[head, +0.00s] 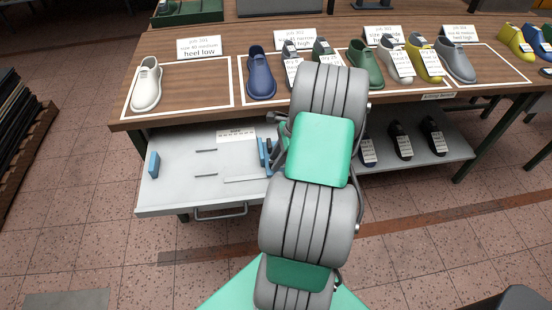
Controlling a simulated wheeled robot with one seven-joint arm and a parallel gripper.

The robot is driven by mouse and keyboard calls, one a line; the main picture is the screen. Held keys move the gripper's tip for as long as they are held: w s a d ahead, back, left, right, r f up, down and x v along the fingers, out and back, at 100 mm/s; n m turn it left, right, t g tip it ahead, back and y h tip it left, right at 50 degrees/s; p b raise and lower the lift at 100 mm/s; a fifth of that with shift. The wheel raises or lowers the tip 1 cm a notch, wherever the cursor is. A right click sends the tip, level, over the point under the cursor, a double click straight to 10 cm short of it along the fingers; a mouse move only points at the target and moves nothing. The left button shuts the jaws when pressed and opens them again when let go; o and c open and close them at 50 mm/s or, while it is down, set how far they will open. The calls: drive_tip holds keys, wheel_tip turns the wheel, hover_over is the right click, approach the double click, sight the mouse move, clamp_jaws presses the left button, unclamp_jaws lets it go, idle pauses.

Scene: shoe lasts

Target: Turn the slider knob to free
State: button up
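An open pale grey drawer or tray (180,192) sticks out under the left part of the wooden table in the head view. A blue block (154,165) stands at its left side. Upright blue pieces (265,153) stand at its right side, partly behind my arm. Two short dark slots or bars and a small printed card (236,134) lie between them. I cannot make out which part is the slider knob; it may be hidden by my arm. My grey and green arm crosses the middle of the view, and its gripper is hidden behind it.
The wooden table (205,119) carries several shoe lasts in outlined areas with label cards; a white last (147,85) is at the left, a blue one (261,73) beside it. A lower shelf (450,147) holds dark tagged lasts.

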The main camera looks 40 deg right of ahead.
drive_tip(key=shift+c, duration=0.4)
clamp_jaws()
